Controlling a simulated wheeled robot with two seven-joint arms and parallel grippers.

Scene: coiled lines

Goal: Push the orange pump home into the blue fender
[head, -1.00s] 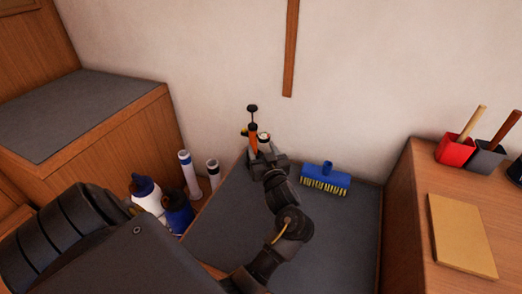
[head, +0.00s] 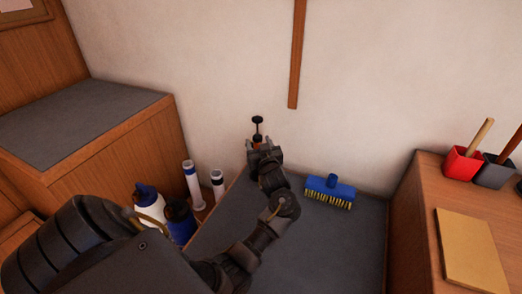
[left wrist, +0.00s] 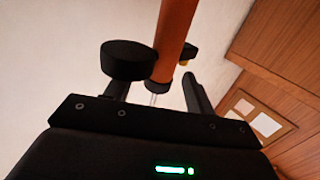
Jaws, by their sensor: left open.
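In the left wrist view the pump's orange tube (left wrist: 174,35) rises between the open fingers of my left gripper (left wrist: 156,82). A round black part shows beside the tube; I cannot tell whether the fingers touch it. The blue fender (head: 181,223) is on the left, low among the bottles, partly hidden by my arm. My right gripper is not in view.
A blue brush (head: 329,190) lies on the grey surface (head: 345,235). A wooden counter on the right holds a red holder (head: 462,164).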

